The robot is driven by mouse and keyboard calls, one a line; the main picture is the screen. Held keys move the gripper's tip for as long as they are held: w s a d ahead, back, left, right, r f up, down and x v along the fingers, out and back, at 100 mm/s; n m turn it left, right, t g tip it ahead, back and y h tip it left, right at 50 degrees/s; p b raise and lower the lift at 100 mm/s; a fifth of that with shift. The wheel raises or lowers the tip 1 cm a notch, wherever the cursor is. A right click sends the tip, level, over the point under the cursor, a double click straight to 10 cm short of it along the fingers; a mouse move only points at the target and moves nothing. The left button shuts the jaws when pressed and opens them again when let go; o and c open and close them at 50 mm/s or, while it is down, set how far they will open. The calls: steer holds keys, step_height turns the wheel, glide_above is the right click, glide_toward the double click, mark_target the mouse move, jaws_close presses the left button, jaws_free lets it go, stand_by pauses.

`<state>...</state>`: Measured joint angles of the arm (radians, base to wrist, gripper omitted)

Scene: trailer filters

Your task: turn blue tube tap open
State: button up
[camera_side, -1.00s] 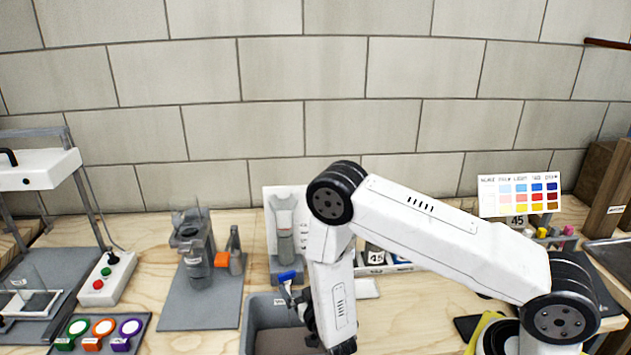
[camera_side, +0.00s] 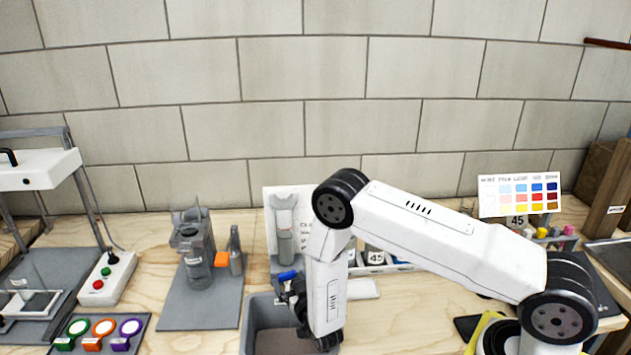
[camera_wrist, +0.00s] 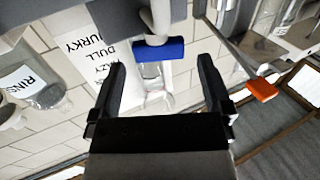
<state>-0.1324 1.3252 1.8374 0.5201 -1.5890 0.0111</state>
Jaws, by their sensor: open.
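The blue tube tap (camera_side: 287,276) shows as a small blue handle below the clear tube (camera_side: 284,240), just left of my gripper. In the wrist view the blue tap handle (camera_wrist: 158,50) lies crosswise, ahead of and between the open jaws. My gripper (camera_wrist: 160,75) is open and empty, with one black finger on each side, and the handle looks a little beyond the fingertips. In the side view my gripper (camera_side: 292,292) is close beside the tap, partly hidden by my arm. Contact cannot be told.
A grey bin (camera_side: 255,320) stands under the tap. A white card (camera_wrist: 88,58) with lettering is behind the tube. An orange tap (camera_side: 222,259) sits on a vessel to the left, and it also shows in the wrist view (camera_wrist: 262,90). A switch box (camera_side: 106,280) is farther left.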

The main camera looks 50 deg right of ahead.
mark_target(288, 275)
steer(key=shift+x, duration=1.55)
steer(key=c, duration=1.2)
steer(key=shift+n+t+y, duration=0.4)
steer(key=shift+n+y, duration=0.2)
steer(key=shift+y, duration=0.3)
steer(key=shift+n+y, duration=0.6)
steer(key=shift+y, duration=0.3)
steer(key=shift+n+y, duration=0.3)
steer(key=shift+y, duration=0.2)
